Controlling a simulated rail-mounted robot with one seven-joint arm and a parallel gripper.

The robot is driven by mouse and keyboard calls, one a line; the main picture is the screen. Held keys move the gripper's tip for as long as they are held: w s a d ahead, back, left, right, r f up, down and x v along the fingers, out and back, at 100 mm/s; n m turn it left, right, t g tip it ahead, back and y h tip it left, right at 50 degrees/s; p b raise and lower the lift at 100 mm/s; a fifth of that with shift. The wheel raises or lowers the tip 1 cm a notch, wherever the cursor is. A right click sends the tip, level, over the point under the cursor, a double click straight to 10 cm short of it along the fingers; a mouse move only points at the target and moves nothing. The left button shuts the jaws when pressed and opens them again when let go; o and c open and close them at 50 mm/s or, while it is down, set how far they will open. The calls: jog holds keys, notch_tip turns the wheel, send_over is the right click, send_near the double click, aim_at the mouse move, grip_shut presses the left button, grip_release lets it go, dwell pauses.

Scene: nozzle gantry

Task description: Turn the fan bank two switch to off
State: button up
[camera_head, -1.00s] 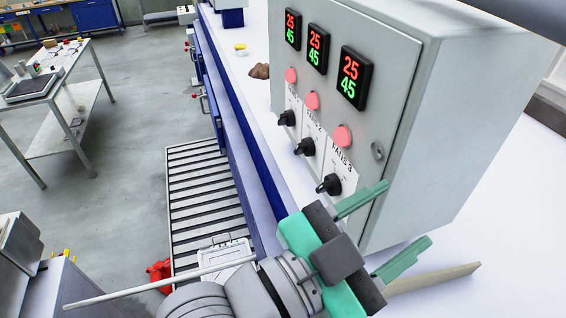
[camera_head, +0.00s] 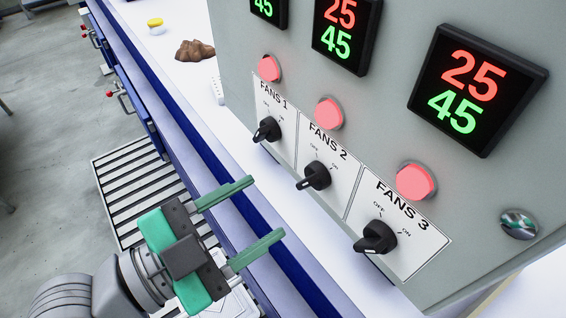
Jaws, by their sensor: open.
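The fan bank two switch (camera_head: 313,177) is a black rotary knob on the white label marked FANS 2 (camera_head: 327,139), in the middle of the row. OFF is printed above it and ON to its upper right. Its bar lies slanted, lower left to upper right; I cannot tell surely which mark it points at. A red lamp (camera_head: 329,113) glows above it. My gripper (camera_head: 266,207), with green fingers, is open and empty. It is apart from the panel, to the lower left of the knob.
The FANS 1 knob (camera_head: 267,129) and FANS 3 knob (camera_head: 376,237) flank it closely. A round lock (camera_head: 519,223) is at the right of the grey cabinet. A brown lump (camera_head: 194,50) and yellow item (camera_head: 155,25) lie on the white bench. Space before the panel is clear.

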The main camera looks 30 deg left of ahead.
aim_at(301, 186)
jog(key=p+x, duration=0.1)
jog(key=x, duration=0.6)
jog(key=shift+w+d+p, duration=0.2)
jog(key=shift+d+p, duration=0.05)
jog(key=shift+p, duration=0.1)
jog(key=shift+c, duration=0.2)
jog(key=c, duration=0.9)
